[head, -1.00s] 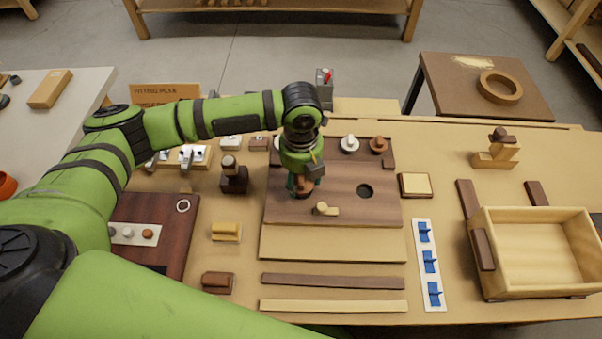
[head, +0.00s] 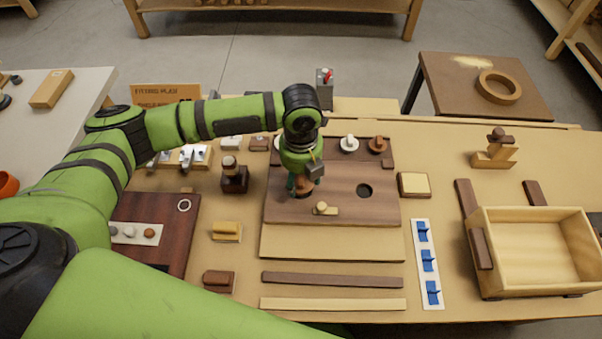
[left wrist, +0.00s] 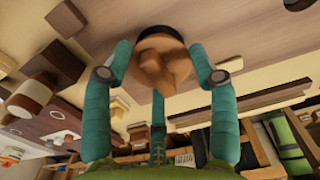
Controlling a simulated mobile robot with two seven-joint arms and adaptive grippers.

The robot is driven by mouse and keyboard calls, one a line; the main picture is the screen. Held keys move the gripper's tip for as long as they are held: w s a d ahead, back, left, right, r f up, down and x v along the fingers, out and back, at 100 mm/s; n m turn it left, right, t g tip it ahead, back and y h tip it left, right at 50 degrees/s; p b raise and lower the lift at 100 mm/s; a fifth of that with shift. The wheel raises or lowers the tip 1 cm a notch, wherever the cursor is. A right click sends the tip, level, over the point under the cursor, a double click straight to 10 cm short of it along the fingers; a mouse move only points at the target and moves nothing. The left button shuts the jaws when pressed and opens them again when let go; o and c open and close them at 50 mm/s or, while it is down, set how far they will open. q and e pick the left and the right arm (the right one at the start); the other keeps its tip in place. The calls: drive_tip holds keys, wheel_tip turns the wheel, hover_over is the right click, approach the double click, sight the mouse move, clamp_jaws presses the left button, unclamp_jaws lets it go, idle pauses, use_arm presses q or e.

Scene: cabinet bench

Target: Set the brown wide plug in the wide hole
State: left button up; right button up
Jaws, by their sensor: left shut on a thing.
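My left gripper (head: 303,184) points down over the left middle of the brown board (head: 340,217). Its fingers are closed around the brown plug (head: 306,188). In the left wrist view, the fingers (left wrist: 161,75) flank the plug's round top and its raised grip (left wrist: 160,68). A dark curved patch (left wrist: 158,31) shows at the plug's edge; I cannot tell whether it is hole or shadow, nor whether the plug sits in the board. A round dark hole (head: 364,191) lies open to the right. My right gripper is not in view.
A white knob (head: 349,144) and a brown knob (head: 378,145) stand at the board's back edge. A pale knobbed piece (head: 322,209) lies just in front of the gripper. A wooden box (head: 535,250) stands at right. A blue-switch strip (head: 427,262) lies between.

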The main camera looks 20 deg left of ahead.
use_arm(q)
drive_tip(key=shift+f+b, duration=0.3)
drive_tip(key=shift+f, duration=0.75)
idle(1.3)
drive_tip(key=o, duration=1.2)
drive_tip(key=shift+r+p, duration=3.75)
drive_tip(key=shift+p, duration=0.35)
